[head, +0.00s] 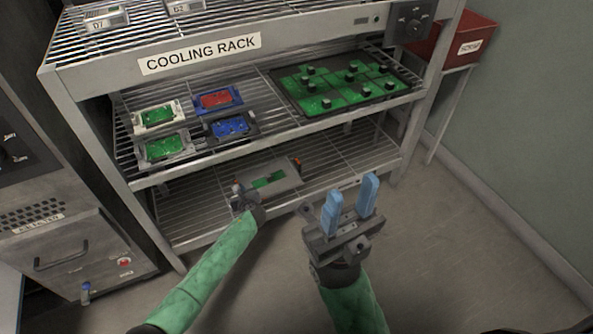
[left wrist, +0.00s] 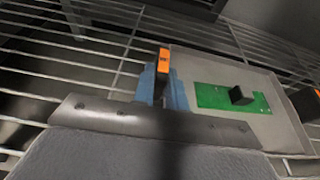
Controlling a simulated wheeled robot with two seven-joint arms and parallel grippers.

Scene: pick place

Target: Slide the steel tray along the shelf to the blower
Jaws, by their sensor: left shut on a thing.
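The steel tray (head: 284,168) is a shallow grey tray on the lowest wire shelf of the cooling rack, holding a green board (head: 268,180). In the left wrist view the tray (left wrist: 205,68) lies on the wires, with its green board (left wrist: 218,97) and an orange-topped grip (left wrist: 164,62) at its near side. My left gripper (head: 243,193) is shut on this grip at the tray's left end; its blue fingers (left wrist: 165,92) sit around it. My right gripper (head: 350,202) is open and empty in front of the rack. I cannot make out which thing is the blower.
The middle shelf (head: 190,170) above the tray holds several small framed boards and a large green board panel (head: 345,85). A box with a dial (head: 411,22) is at the rack's upper right. A red bin (head: 468,40) stands right. Bare wires lie right of the tray.

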